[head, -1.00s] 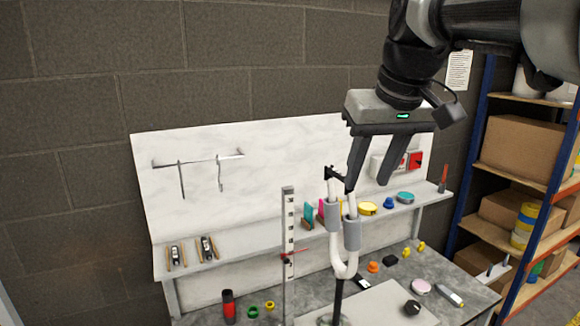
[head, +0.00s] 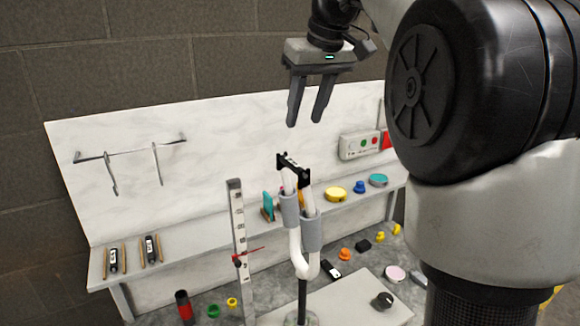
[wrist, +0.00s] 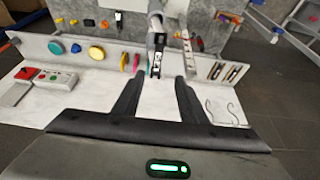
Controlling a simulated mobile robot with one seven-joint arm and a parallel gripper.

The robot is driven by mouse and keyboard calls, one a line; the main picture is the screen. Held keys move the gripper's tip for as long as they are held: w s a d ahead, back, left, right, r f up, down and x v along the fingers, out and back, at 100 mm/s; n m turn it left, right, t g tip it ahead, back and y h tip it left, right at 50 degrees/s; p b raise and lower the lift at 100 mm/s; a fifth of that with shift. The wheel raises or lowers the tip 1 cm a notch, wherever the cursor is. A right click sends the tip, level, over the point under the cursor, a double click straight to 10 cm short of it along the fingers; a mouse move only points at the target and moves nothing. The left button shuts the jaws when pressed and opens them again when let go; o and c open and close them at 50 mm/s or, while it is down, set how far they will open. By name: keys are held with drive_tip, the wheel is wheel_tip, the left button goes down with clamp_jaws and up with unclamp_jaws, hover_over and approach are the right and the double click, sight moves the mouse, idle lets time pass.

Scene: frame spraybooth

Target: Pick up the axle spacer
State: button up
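What looks like the axle spacer is a small black piece (head: 293,166) that spans the top ends of a white upturned fork (head: 297,245) with grey sleeves, held on a stand. In the wrist view the black piece (wrist: 156,66) lies ahead, between the lines of my two fingers. My gripper (head: 304,122) is open and empty, fingers pointing down, above the spacer in the head view with a visible gap. The fingers also show in the wrist view (wrist: 160,80), wide apart. The spacer's far side is hidden.
A marked upright ruler (head: 240,250) with a red pointer stands left of the fork. A shelf behind bears coloured discs, including a yellow one (head: 336,194). A control box (head: 359,144) is at the right, and hooks (head: 130,152) hang left. My arm covers the right side.

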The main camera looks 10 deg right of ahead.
approach(293, 162)
drive_tip(key=shift+a+f, duration=0.2)
drive_tip(key=shift+f, duration=0.25)
drive_tip(key=shift+a+f, duration=0.2)
drive_tip(key=shift+f, duration=0.25)
drive_tip(key=x, duration=0.5)
drive_tip(key=shift+w+d+f, duration=0.1)
drive_tip(key=shift+w+d, duration=0.1)
drive_tip(key=shift+w, duration=0.3)
drive_tip(key=shift+w+f, duration=0.15)
drive_tip(key=shift+f, duration=0.3)
drive_tip(key=shift+f, duration=0.3)
drive_tip(key=shift+c, duration=0.4)
clamp_jaws()
